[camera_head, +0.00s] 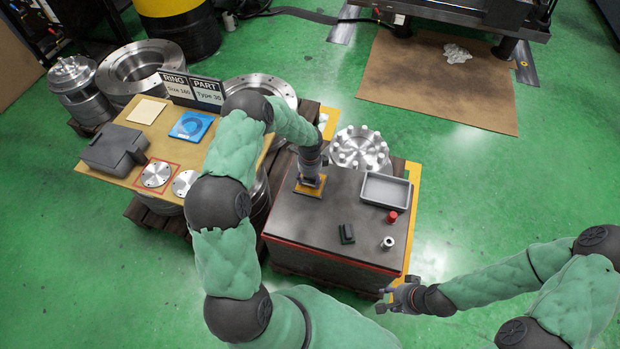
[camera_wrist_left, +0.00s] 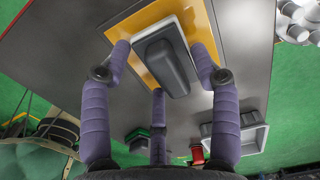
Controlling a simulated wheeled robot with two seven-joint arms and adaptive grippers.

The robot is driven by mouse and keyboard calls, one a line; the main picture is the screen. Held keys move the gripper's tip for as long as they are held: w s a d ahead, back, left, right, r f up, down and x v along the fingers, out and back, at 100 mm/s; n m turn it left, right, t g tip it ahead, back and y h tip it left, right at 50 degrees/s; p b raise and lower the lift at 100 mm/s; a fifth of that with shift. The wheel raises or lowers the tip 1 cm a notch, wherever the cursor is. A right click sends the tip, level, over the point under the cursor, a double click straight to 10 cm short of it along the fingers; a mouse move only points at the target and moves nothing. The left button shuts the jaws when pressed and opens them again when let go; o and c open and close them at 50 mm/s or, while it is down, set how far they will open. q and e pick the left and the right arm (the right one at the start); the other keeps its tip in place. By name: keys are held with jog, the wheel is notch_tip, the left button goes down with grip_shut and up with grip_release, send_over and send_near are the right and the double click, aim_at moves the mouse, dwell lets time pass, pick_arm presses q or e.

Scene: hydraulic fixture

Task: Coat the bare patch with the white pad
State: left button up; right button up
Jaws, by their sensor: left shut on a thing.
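The white pad (camera_wrist_left: 141,33) has a dark grey handle (camera_wrist_left: 168,68) and lies flat against, or just above, a yellow-bordered square (camera_wrist_left: 211,33) on the dark tabletop; I cannot tell if it touches. The yellow square also shows in the head view (camera_head: 309,191). My left gripper (camera_head: 313,177) is over this square with its three fingers around the handle, shut on the pad. The bare patch itself is not visible; the pad covers the middle of the square. My right gripper (camera_head: 386,298) is open and empty, in front of the table's right corner.
On the dark table (camera_head: 300,221) are a grey tray (camera_head: 385,191), a red cap (camera_head: 392,216), a metal sleeve (camera_head: 387,243) and a dark green block (camera_head: 346,234). A bolted flange (camera_head: 360,149) stands behind. A bench (camera_head: 132,171) with parts stands left. The table's front left is clear.

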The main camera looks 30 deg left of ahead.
aim_at(310, 178)
pick_arm(q)
jog(key=shift+f+b, duration=0.4)
jog(key=shift+f, duration=0.15)
dwell(1.7)
jog(key=shift+r, duration=0.1)
jog(key=shift+r+p, duration=2.5)
jog(key=shift+r, duration=0.95)
